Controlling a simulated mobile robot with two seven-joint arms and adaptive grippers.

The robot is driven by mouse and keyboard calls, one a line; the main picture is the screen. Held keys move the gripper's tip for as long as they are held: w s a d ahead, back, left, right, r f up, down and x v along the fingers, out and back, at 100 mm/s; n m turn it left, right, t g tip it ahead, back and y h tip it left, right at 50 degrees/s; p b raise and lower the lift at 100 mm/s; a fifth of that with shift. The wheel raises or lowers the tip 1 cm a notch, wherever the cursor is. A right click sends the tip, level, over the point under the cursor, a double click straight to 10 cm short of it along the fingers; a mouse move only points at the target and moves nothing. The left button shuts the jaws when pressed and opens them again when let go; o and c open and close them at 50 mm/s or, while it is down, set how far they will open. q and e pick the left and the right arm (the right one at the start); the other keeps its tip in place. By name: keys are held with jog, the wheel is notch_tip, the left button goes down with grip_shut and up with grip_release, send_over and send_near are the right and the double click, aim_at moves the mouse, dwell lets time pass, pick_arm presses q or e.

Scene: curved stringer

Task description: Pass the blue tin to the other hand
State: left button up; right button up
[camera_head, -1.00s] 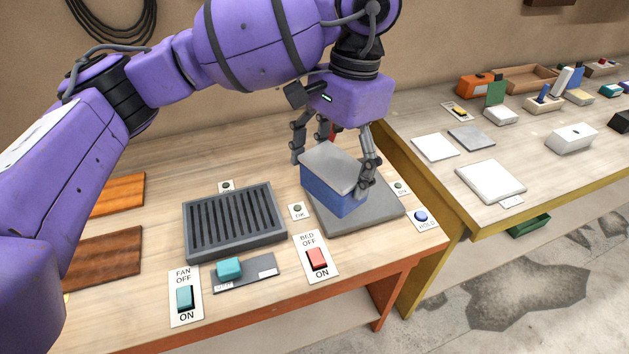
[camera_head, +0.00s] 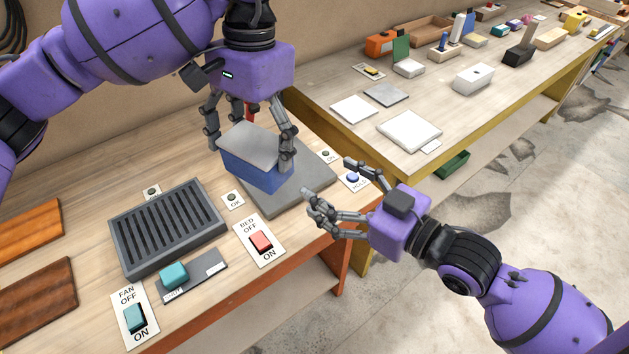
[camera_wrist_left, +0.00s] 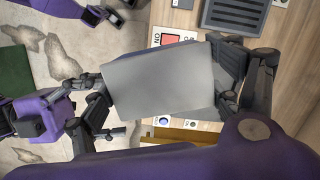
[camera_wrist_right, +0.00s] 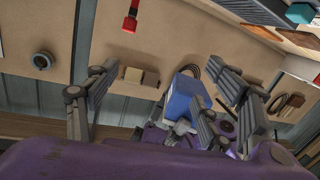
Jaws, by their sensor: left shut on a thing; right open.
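The blue tin (camera_head: 248,172) is a blue box with a grey top, above the grey plate (camera_head: 312,180) at the table's right end. My left gripper (camera_head: 249,142) comes down from above and is shut on the tin, with fingers on both sides. In the left wrist view the tin's grey top (camera_wrist_left: 162,80) fills the space between the fingers. My right gripper (camera_head: 328,190) is open and empty, to the right of the tin and apart from it, pointing toward it. The right wrist view shows the tin's blue side (camera_wrist_right: 184,98) ahead, between the open fingers.
A slatted grey unit (camera_head: 168,228), a red BED switch (camera_head: 260,240), a teal FAN switch (camera_head: 135,317) and a blue HOLD button (camera_head: 353,178) are on the near table. A second bench (camera_head: 345,131) with white and grey pads stands at the right.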

aim_at(250, 154)
jog(key=s+a+r+n+g+y, duration=0.1)
jog(key=s+a+r+g+y, duration=0.1)
jog(key=s+a+r+y, duration=0.25)
jog(key=shift+h, duration=0.65)
jog(key=x, duration=0.3)
jog(key=r+x, duration=0.1)
jog(key=x, duration=0.3)
jog(key=r+x, duration=0.1)
jog(key=x, duration=0.3)
jog(key=shift+w+a, duration=0.15)
jog(key=shift+w, duration=0.15)
pick_arm(q)
jog(key=shift+r, duration=0.1)
pick_arm(e)
jog(key=shift+s+r, duration=0.1)
jog(key=c, duration=1.4)
pick_arm(q)
jog(key=o, duration=1.3)
jog(key=shift+d, duration=0.1)
pick_arm(e)
jog(key=shift+a, duration=0.1)
jog(key=shift+c, duration=0.9)
pick_arm(q)
jog(key=shift+o, duration=0.8)
